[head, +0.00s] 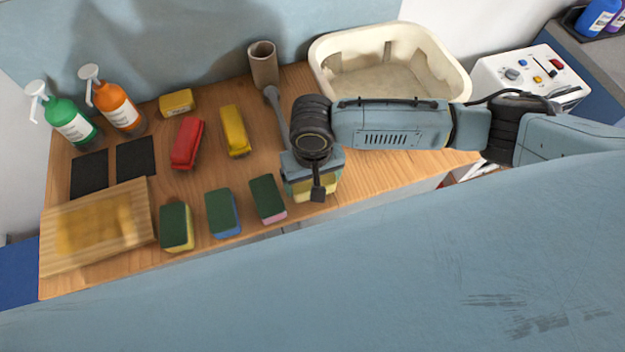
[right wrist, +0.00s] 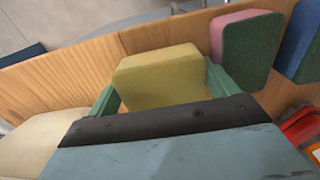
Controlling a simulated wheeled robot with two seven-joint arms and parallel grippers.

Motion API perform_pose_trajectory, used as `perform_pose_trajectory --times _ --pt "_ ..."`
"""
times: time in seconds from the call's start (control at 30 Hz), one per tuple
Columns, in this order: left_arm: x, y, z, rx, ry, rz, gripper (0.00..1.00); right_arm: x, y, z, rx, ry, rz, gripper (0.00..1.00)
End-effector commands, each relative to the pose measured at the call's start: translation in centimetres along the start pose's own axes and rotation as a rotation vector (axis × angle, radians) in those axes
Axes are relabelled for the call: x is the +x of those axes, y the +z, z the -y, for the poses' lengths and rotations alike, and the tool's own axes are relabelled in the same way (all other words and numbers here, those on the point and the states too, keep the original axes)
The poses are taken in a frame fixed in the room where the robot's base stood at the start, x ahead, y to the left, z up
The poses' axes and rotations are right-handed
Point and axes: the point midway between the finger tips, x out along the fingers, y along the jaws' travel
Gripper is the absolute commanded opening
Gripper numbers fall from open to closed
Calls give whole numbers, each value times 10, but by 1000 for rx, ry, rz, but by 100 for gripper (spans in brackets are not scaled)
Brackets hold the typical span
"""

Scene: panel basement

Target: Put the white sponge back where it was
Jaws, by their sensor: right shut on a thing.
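My right gripper (head: 312,178) points down near the front edge of the wooden table, at the right end of a row of sponges. Its green fingers are shut on a pale yellow sponge (right wrist: 160,80) in the right wrist view. In the head view that sponge (head: 310,191) is partly hidden under the gripper; I cannot tell whether it touches the table. No plainly white sponge shows. To its left lie a green-and-pink sponge (head: 268,198), a green-and-blue sponge (head: 222,213) and a green-and-yellow sponge (head: 176,227). My left gripper is not in view.
A cream basin (head: 458,75) stands behind my right arm. A brown cup (head: 263,65), red (head: 187,143) and yellow (head: 235,131) items, a yellow block (head: 177,103), green (head: 68,125) and orange (head: 118,108) bottles and a wooden board (head: 140,195) are on the table (head: 390,170).

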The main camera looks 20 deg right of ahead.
Motion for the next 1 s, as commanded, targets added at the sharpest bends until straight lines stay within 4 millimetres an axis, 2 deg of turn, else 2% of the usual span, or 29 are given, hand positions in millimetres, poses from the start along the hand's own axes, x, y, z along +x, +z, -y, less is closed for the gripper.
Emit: perform_pose_trajectory --times 0.1,0.47,0.5,0.57,0.87,1.0 --pt "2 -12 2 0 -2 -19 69 16 0 0 0 1 1 67" --pt "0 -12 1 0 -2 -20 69 19 0 0 1 0 0 67" --pt "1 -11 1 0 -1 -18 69 18 0 0 0 0 -1 90" --pt "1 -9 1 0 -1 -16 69 18 0 0 0 0 -1 98" --pt "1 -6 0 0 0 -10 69 16 0 0 -1 -1 -2 100" --pt "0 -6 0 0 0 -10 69 -2 0 1 -1 -3 -2 100"
